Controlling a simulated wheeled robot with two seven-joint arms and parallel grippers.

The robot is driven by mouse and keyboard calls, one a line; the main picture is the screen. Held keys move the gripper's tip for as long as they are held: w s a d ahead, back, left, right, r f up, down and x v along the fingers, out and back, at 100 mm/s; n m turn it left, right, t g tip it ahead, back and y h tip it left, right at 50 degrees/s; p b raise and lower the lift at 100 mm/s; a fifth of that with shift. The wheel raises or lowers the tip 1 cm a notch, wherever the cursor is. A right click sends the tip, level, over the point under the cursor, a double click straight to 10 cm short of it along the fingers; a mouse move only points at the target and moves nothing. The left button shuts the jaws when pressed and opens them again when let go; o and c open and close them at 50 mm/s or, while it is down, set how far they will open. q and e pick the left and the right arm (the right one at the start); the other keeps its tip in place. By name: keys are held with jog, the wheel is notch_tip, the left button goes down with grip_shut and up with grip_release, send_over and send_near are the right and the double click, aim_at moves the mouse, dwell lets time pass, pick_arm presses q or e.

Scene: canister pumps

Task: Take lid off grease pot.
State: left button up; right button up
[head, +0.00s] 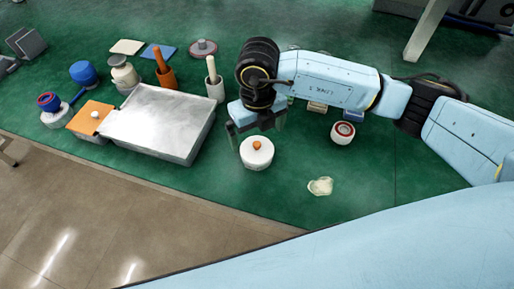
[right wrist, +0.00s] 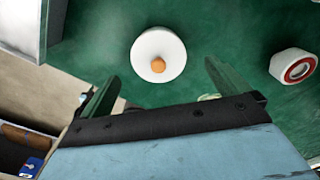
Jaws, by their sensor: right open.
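The grease pot appears to be the round white pot (head: 257,156) on the green table, its white lid (right wrist: 150,48) on top with an orange knob (head: 257,145). The lid and knob (right wrist: 158,65) also show in the right wrist view, a little beyond the fingertips. My right gripper (head: 250,142) hangs just above and behind the pot in the head view, apart from the knob as far as I can tell. In the right wrist view my right gripper (right wrist: 160,80) is open and empty, its two fingers spread wide. My left gripper does not show.
A metal box (head: 160,122) stands left of the pot. A white roll with a red ring (head: 342,132) and a crumpled pale cloth (head: 320,186) lie to the right. Several pots and pestles stand at the back left. The green table in front of the pot is clear.

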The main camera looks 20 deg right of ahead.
aim_at(257, 143)
notch_tip(257, 143, down, 4)
jog(key=shift+s+a+f, duration=0.15)
jog(key=c, duration=1)
